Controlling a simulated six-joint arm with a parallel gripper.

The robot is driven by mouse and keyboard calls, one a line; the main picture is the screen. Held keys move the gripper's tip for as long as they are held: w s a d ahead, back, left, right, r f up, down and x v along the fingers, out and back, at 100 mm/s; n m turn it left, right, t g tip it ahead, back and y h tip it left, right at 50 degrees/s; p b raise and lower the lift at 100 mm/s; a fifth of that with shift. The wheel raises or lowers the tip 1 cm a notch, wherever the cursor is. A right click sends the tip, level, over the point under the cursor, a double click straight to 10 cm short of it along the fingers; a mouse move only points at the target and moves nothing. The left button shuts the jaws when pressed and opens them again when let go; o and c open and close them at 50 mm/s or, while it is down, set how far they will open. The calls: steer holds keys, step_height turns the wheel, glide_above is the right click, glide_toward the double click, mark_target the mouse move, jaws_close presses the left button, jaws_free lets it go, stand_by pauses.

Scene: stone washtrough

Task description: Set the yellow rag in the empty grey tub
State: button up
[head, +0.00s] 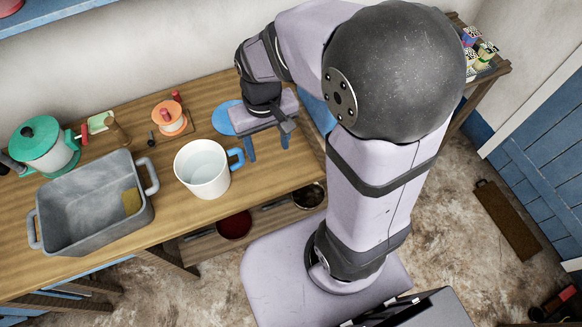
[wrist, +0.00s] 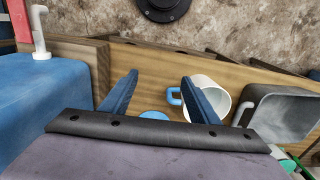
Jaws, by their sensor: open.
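The grey tub (head: 85,228) stands on the left of the wooden table, with a handle at each end. In the wrist view the tub (wrist: 254,106) is at the right edge, and I cannot make out the rag there. My gripper (head: 268,152) is open and empty, with its blue fingers pointing down near the table's right part, well right of the tub. Both fingers also show in the wrist view (wrist: 160,76).
A white mug (head: 202,175) with a blue handle stands between tub and gripper. Behind are a green-lidded pot (head: 45,150), an orange spool-like item (head: 169,118) and a blue disc (head: 225,118). A blue block-like thing (wrist: 45,110) is beside the gripper.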

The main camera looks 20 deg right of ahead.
steer(key=s+d+f, duration=0.2)
steer(key=s, duration=0.5)
steer(key=shift+d, duration=0.4)
steer(key=shift+f+b, duration=0.65)
stand_by(0.5)
